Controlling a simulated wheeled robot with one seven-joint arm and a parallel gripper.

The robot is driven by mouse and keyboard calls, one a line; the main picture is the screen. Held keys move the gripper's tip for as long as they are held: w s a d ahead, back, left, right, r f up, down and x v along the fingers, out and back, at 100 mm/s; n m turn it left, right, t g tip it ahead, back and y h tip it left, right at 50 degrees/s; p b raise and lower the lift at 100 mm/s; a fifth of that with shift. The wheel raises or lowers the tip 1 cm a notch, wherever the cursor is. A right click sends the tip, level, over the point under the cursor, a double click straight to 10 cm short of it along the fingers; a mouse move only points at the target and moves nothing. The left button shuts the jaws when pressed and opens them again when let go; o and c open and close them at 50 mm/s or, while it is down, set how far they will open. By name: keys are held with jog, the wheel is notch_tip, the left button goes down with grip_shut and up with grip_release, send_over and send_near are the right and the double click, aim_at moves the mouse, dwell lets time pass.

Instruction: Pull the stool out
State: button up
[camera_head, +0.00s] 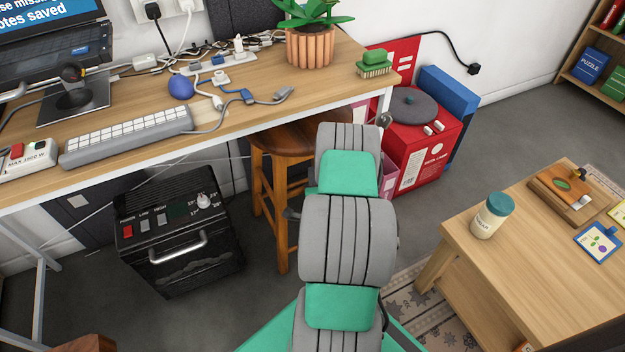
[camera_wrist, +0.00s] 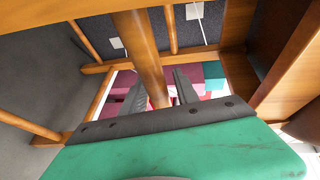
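The wooden stool (camera_head: 272,150) stands upright, partly under the desk, in the head view. My arm covers its right part. In the wrist view, a wooden leg or bar of the stool (camera_wrist: 142,45) runs down between the two fingers of my gripper (camera_wrist: 160,86). The fingers are apart, with a gap visible on the right of the wood, so the gripper looks open around it. More stool bars and the seat's underside surround the gripper. In the head view my gripper is hidden behind my arm.
The desk (camera_head: 225,123) overhangs the stool. A black heater-like box (camera_head: 180,235) stands left of it, and a red box (camera_head: 425,150) stands to the right. A low wooden table (camera_head: 540,255) is at the right. Grey floor is open between the black box and my arm.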

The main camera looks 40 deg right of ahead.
grip_shut()
dwell(1.2)
